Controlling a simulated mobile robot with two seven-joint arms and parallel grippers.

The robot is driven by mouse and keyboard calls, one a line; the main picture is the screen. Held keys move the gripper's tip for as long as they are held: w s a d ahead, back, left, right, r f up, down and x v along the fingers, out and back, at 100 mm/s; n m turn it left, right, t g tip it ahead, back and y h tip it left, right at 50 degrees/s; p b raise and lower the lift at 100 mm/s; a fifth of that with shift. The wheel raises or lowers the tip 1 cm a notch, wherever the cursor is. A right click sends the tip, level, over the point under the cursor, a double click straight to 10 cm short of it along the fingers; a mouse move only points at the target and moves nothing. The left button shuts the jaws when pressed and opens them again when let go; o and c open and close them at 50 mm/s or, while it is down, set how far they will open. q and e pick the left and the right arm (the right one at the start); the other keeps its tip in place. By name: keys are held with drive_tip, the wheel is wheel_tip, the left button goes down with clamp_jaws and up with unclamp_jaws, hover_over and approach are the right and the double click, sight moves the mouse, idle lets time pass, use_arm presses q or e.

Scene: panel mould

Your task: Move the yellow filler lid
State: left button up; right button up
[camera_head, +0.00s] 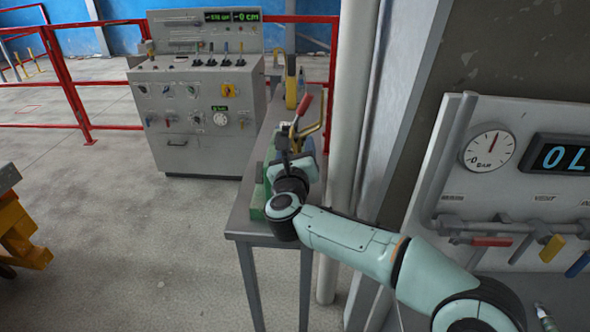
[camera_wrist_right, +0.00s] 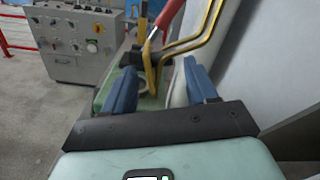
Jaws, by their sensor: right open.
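A yellow bent bar (camera_wrist_right: 185,46) stands over a green machine (camera_wrist_right: 108,88) on the grey bench; it also shows in the head view (camera_head: 312,128). I take it as part of the yellow filler lid, but cannot make out a separate lid plate. My right gripper (camera_wrist_right: 160,78) is open, with its two blue fingers apart on either side of the bar's lower end. I cannot tell whether either finger touches it. In the head view the right gripper (camera_head: 292,142) is above the bench, partly hiding the machine. My left gripper is not in view.
A red-handled lever (camera_head: 303,111) rises close beside the yellow bar. A pale post (camera_head: 347,150) stands right of the grey bench (camera_head: 250,215). A grey control console (camera_head: 195,105) is behind, and a wall panel with a gauge (camera_head: 490,150) is at right.

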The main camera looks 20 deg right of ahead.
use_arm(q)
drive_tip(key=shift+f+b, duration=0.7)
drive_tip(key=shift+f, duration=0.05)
use_arm(e)
drive_tip(key=v, duration=0.7)
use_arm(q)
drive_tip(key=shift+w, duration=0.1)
